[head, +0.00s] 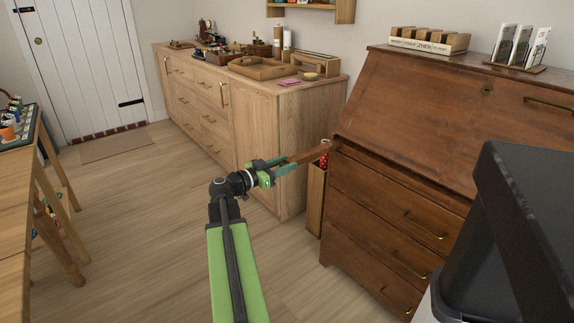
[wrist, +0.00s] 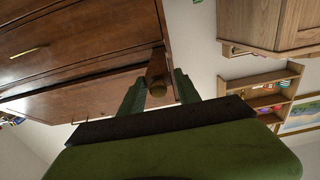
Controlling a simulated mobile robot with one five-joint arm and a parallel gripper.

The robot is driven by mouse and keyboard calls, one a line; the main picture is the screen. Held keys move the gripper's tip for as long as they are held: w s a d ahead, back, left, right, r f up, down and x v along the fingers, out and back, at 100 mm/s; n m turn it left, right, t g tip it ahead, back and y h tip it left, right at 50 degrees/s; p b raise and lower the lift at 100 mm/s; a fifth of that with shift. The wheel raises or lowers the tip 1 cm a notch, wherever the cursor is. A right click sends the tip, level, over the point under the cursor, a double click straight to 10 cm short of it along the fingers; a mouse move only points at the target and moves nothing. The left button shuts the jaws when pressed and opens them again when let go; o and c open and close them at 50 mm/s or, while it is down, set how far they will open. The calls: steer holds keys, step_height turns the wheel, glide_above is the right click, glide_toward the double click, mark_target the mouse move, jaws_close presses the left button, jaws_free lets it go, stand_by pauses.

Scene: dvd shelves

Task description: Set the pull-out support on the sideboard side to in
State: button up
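The pull-out support (head: 312,152) is a dark brown bar sticking out of the front of the brown drop-front desk (head: 395,110), at the desk's upper corner on the sideboard side. My gripper (head: 287,164) is at the bar's outer end. In the wrist view, which looks upside down, the support (wrist: 156,66) ends in a small round brass-coloured knob (wrist: 158,88). It lies between the two green fingers of my gripper (wrist: 160,88), with a narrow gap seeming to show beside it. The desk's slanted lid is closed.
The light wood sideboard (head: 240,120) stands to the left of the desk, with various items on top. A narrow wooden bin (head: 316,195) with something red stands between them. A dark box-shaped object (head: 525,235) fills the right foreground.

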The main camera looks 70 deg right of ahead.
steer(key=shift+x, duration=0.75)
jaws_close()
steer(key=shift+w, duration=0.1)
stand_by(0.8)
